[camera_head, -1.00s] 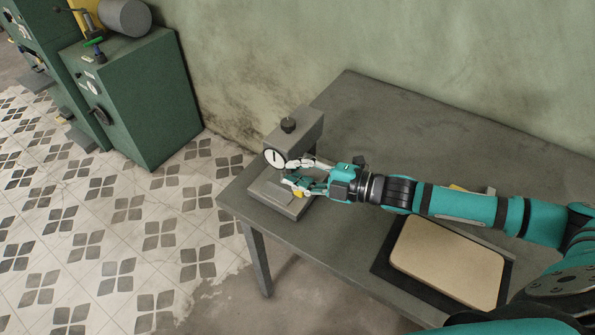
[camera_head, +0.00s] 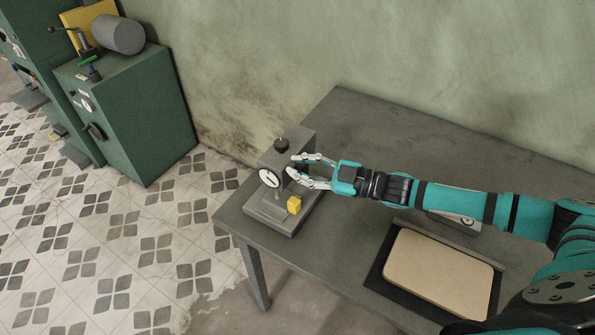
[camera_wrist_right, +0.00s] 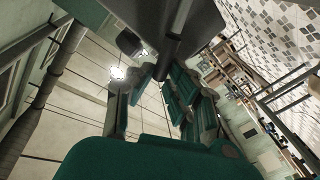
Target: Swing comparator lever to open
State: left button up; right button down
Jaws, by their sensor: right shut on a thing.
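The grey comparator (camera_head: 262,207) stands at the table's left end. It has a white dial (camera_head: 269,178) on its front and a black knob (camera_head: 281,146) on top. A yellow block (camera_head: 293,204) sits on its base. My right gripper (camera_head: 297,165) is at the right side of the comparator's column, above the block. Its fingers are shut on the comparator lever, which is mostly hidden in the head view. In the wrist view a dark bar (camera_wrist_right: 175,45) runs down to the fingers (camera_wrist_right: 165,85). My left gripper is not in view.
A tan board (camera_head: 440,265) lies on a dark tray at the table's front right. A grey item (camera_head: 455,221) is partly hidden behind my right arm. Green machines (camera_head: 130,110) stand on the tiled floor at left. The back of the table (camera_head: 390,140) is clear.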

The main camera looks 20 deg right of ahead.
jog(key=shift+w+d+r+m, duration=0.15)
jog(key=shift+w+d+m, duration=0.1)
jog(key=shift+m, duration=0.15)
jog(key=c, duration=1.3)
grip_release()
jog(key=shift+d, duration=0.1)
jog(key=v, duration=1.2)
